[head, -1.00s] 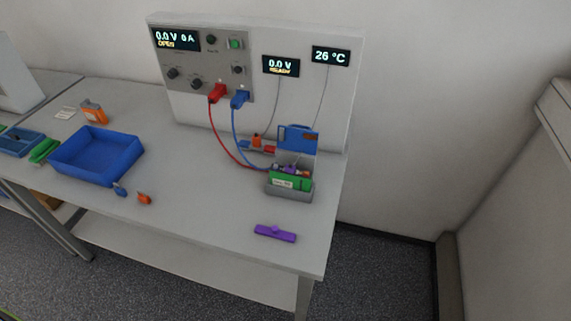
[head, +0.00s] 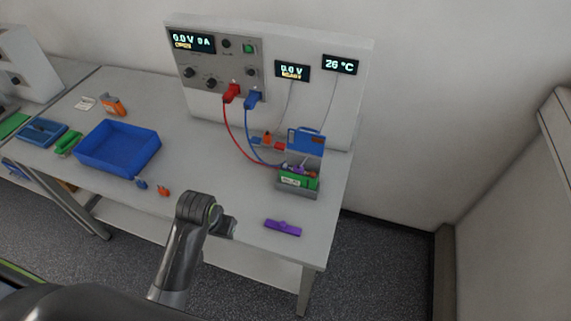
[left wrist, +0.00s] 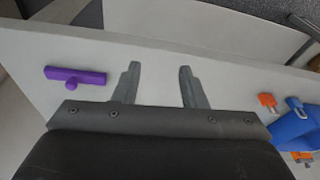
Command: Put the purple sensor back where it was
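A small purple piece (head: 298,169) sits on top of the green battery (head: 298,180) in the grey holder (head: 312,192); a thin cable from the 26 °C display (head: 340,64) runs down towards it. A purple bar with a small raised knob (head: 283,228) lies alone near the front right of the bench. It also shows at the left in the left wrist view (left wrist: 76,76). My left gripper (head: 230,228) is at the bench's front edge, left of the bar. In the left wrist view its fingers (left wrist: 157,80) are apart and empty. My right gripper is not in view.
Red (head: 232,92) and blue (head: 253,98) plugs sit in the cycler panel, their cables running to the holder, whose blue lid (head: 305,141) stands open. A blue bin (head: 118,148) and small blue and orange clips (head: 164,191) are to the left. The bench middle is clear.

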